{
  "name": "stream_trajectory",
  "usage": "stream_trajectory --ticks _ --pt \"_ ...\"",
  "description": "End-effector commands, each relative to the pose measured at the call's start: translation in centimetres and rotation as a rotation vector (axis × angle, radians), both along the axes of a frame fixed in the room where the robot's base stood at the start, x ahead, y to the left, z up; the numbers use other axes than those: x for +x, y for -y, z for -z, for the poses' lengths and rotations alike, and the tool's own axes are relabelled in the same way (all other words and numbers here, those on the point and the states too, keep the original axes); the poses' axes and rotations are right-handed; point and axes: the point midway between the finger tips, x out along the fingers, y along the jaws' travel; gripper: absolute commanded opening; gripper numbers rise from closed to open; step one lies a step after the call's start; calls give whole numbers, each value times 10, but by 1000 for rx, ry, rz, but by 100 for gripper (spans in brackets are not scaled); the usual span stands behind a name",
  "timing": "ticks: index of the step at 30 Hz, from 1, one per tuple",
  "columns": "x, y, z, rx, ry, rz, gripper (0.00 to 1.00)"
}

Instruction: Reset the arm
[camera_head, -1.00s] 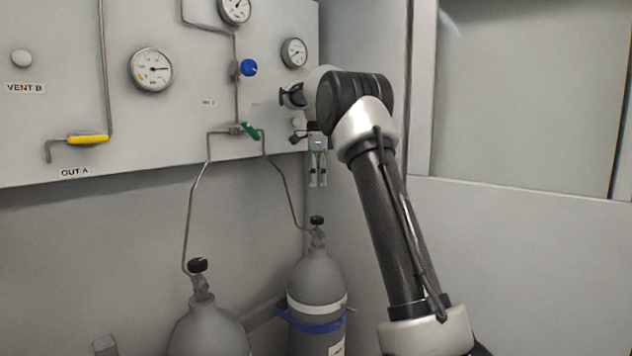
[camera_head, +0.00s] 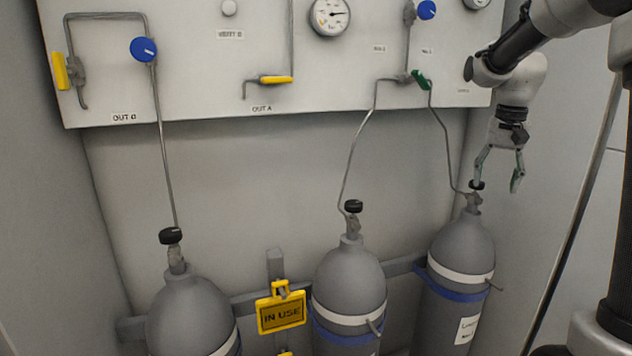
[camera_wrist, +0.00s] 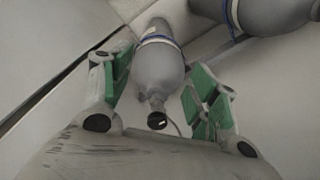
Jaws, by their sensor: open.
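My gripper (camera_head: 498,182) is open and empty at the right of the head view, pointing down. Its fingers are spread just above and beside the black valve knob (camera_head: 477,185) of the right gas cylinder (camera_head: 462,246). In the wrist view my gripper's green-padded fingers (camera_wrist: 160,95) stand wide apart. The right cylinder (camera_wrist: 158,68) and its black knob (camera_wrist: 157,121) show between them there. I cannot tell the exact gap between the fingers and the knob.
A valve panel (camera_head: 190,100) with gauges, yellow handles and blue knobs hangs above. A middle cylinder (camera_head: 348,280) and a left cylinder (camera_head: 190,315) stand by the wall. A yellow IN USE sign (camera_head: 281,313) hangs between them. Thin pipes run from the cylinders to the panel.

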Motion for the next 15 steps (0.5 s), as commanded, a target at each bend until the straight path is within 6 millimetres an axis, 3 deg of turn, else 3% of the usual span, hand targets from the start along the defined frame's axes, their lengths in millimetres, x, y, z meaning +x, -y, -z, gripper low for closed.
stream_trajectory --ticks 1,3,9,12,15 --pt "-31 -8 -2 -7 16 -90 60" --pt "-71 -19 -1 -19 40 -220 60" --pt "-182 -42 15 -57 116 -460 60" --pt "-226 -50 26 -69 157 -490 60" --pt "-255 -55 30 -80 199 -504 60"
